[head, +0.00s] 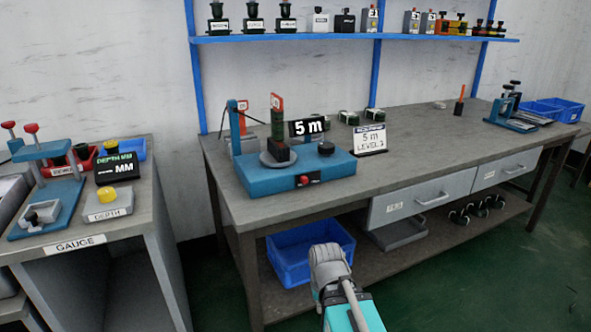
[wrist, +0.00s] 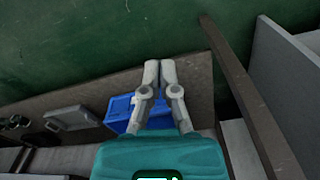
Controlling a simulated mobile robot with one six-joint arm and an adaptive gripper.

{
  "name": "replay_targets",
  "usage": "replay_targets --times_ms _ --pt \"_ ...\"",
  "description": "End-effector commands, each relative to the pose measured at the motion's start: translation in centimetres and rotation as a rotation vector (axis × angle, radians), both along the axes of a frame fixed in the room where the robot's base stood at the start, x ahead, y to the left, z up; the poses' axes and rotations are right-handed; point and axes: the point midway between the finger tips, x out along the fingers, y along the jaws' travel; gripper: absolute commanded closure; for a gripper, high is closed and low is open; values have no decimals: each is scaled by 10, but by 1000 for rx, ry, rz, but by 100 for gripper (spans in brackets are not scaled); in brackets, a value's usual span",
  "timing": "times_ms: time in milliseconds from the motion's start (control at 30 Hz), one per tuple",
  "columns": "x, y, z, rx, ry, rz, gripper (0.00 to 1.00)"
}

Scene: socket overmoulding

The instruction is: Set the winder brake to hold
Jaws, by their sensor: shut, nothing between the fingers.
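The blue winder (head: 335,166) stands on the left part of the long workbench. It carries a grey round plate with a dark block on it, a black knob (head: 326,148), a red button (head: 304,180) on its front and a display reading "5 m" (head: 309,127). My gripper (head: 327,256) is in front of the bench, below and apart from the winder. In the wrist view my gripper (wrist: 159,74) is shut and empty.
A blue bin (head: 292,257) sits on the lower shelf, also in the wrist view (wrist: 120,108). The gauge table (head: 130,225) stands at left. The bench top (head: 425,145) is largely clear right of the sign.

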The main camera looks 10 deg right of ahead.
Motion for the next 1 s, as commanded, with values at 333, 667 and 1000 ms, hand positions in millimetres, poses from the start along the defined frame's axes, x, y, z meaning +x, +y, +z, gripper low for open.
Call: replay_targets --times_ms 333,667,1000 --pt "4 0 56 0 -8 0 100" --pt "8 0 101 -2 -18 5 100" --pt "15 1 148 -11 -28 25 100"
